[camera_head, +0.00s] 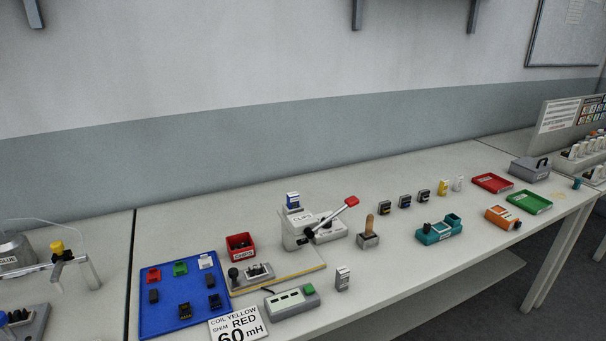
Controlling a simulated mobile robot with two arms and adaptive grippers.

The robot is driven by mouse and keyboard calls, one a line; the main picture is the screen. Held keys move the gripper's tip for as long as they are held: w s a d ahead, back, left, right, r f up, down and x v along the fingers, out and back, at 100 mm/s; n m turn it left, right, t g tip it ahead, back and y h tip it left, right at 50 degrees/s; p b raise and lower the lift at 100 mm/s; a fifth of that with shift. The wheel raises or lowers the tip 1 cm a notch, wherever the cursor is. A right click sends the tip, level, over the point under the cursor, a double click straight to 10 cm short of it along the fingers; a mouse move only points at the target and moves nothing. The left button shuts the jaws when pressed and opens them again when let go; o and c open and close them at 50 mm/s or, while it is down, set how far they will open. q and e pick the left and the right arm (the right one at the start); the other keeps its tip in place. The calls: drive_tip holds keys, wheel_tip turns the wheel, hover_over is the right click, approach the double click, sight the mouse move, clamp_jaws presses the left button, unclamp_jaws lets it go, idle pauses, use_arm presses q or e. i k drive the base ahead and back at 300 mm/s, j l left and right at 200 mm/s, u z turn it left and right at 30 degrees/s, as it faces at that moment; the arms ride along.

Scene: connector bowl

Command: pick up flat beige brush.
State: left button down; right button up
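I cannot clearly make out a flat beige brush in the head view. A tan, rounded upright handle (370,222) stands in a small grey block (368,240) near the middle of the table; whether it belongs to a brush I cannot tell. A faint, flat yellowish patch (558,195) lies at the far right of the table, too small to identify. Neither of my grippers is in view.
The long table (400,290) carries a blue tray (180,325) of small parts, a red bin (240,247), a lever press (300,235), a teal device (438,232), a red tray (492,183) and a green tray (529,202). The front middle is mostly clear.

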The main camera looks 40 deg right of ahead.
sight(369, 234)
drive_tip(key=z, duration=1.65)
